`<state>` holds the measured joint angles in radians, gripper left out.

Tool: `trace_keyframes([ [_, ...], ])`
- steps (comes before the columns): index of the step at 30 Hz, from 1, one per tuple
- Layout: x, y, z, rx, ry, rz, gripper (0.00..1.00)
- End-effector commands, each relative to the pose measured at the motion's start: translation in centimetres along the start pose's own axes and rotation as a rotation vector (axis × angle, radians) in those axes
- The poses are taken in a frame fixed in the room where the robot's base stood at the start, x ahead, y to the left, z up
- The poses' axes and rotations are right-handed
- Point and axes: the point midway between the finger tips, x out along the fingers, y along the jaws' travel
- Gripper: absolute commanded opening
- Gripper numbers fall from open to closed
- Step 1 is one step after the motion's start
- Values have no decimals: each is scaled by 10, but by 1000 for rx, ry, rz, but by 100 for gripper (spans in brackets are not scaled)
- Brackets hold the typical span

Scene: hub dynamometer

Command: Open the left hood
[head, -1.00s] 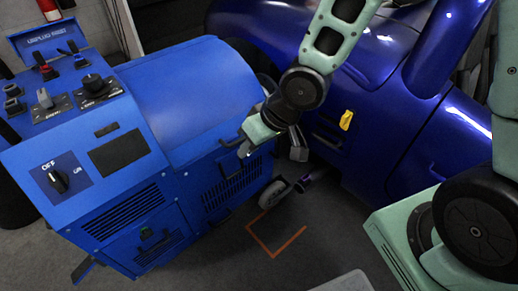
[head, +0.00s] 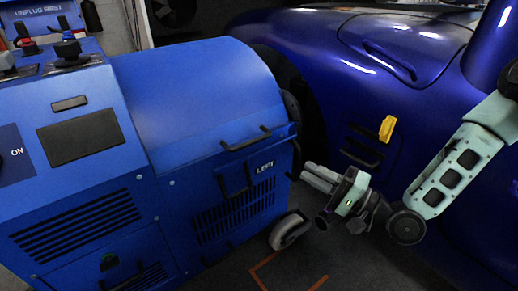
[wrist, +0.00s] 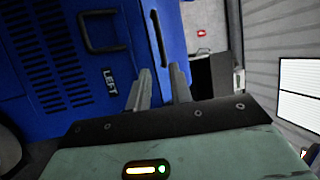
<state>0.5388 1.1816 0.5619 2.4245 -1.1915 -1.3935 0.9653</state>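The left hood (head: 215,95) is the curved blue cover on the blue machine, and it is down. A dark bar handle (head: 247,139) runs along its lower front edge, above the "LEFT" label (head: 265,168). In the wrist view the hood handle (wrist: 158,38) shows beyond the fingers, roughly in line with the gap between them. My gripper (head: 308,177) is to the right of the machine's corner and lower than the handle in the head view. In the wrist view my gripper (wrist: 162,80) has its two fingers apart with nothing between them.
A square handle (head: 234,182) sits on the vented side panel below the hood. A caster wheel (head: 290,231) stands at the machine's corner. A blue car (head: 400,75) with a yellow tag (head: 387,128) is close on the right. Dark floor with orange marking (head: 265,270) lies in front.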

Motion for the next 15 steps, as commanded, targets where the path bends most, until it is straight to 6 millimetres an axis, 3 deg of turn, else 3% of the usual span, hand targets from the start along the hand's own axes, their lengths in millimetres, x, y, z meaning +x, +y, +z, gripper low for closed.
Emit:
trace_keyframes([
  [15, 100, 3, 2, -6, -6, 2, 22],
])
